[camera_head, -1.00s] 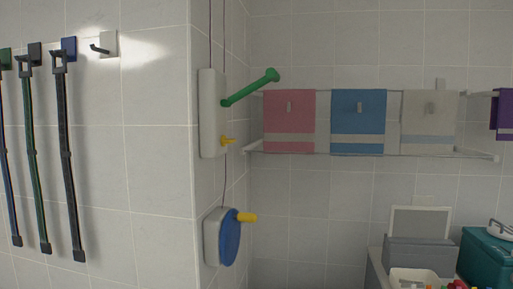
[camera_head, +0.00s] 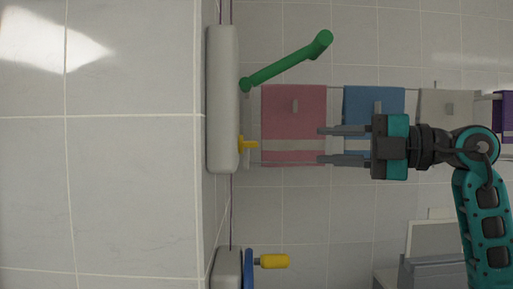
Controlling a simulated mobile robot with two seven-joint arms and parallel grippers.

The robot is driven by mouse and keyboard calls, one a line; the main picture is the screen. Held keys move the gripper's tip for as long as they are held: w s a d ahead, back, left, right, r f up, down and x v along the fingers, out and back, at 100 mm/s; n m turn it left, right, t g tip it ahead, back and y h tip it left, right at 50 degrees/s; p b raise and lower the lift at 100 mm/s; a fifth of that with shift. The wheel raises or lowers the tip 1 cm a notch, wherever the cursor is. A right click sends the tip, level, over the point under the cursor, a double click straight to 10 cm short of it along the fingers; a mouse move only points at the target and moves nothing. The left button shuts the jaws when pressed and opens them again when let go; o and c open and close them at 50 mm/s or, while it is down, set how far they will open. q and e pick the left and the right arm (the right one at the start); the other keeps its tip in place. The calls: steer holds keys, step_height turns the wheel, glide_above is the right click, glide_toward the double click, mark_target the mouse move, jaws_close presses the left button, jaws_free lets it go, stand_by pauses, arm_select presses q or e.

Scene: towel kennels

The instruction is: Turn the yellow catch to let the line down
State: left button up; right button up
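The small yellow catch (camera_head: 247,144) sticks out from the lower part of a tall white wall box (camera_head: 222,100). A green crank handle (camera_head: 290,61) juts out up and to the right from the same box. A thin cord, the line (camera_head: 231,215), runs down below the box. My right gripper (camera_head: 322,145) comes in from the right at about the catch's height. Its two fingers point left and are apart, with nothing between them. A gap shows between the fingertips and the catch. My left gripper is not in view.
Below is a second wall box with a blue disc (camera_head: 249,268) and yellow knob (camera_head: 273,261). Behind my gripper hang a pink towel (camera_head: 293,105), a blue towel (camera_head: 373,98), a white towel (camera_head: 447,97) and a purple towel (camera_head: 507,108). Tiled wall fills the left.

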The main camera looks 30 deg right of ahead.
mark_target(248, 144)
steer(key=p+x, duration=0.2)
steer(key=x, duration=1)
steer(key=shift+p, duration=0.3)
steer(key=shift+w, duration=0.1)
steer(key=shift+c, duration=0.2)
jaws_close()
steer(key=shift+f, duration=0.1)
